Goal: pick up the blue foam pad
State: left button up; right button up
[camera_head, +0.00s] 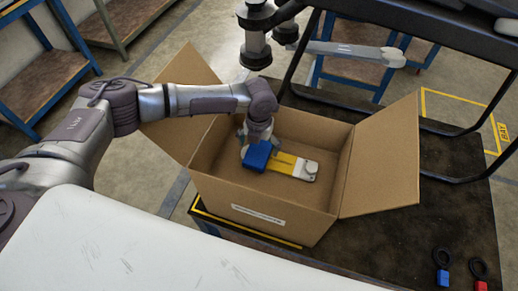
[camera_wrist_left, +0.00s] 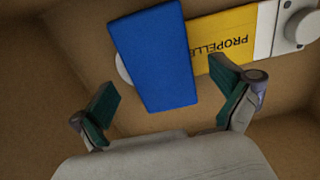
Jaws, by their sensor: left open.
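The blue foam pad (camera_head: 258,155) is inside the open cardboard box (camera_head: 265,206), overlapping the left end of a yellow and white propeller piece (camera_head: 293,167). In the left wrist view the blue pad (camera_wrist_left: 155,55) is a flat block partly covering the yellow part (camera_wrist_left: 228,40), which bears the lettering "PROPELLE". My left gripper (camera_head: 250,142) reaches down into the box at the pad. In the left wrist view its two green-padded fingers (camera_wrist_left: 168,105) are open, on either side of the pad's near end, with nothing held. My right gripper is not in view.
The box's flaps stand open at left (camera_head: 185,100) and right (camera_head: 385,155); its walls surround my left gripper. A drone frame (camera_head: 430,45) with dark legs stands behind and right. Blue (camera_head: 443,278) and red (camera_head: 480,285) tagged items lie on the dark table at lower right.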

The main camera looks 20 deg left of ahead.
pick_arm(q)
jog(key=shift+w+f, duration=0.1)
jog(key=shift+f, duration=1)
jog(key=c, duration=0.8)
jog(key=shift+r, duration=0.1)
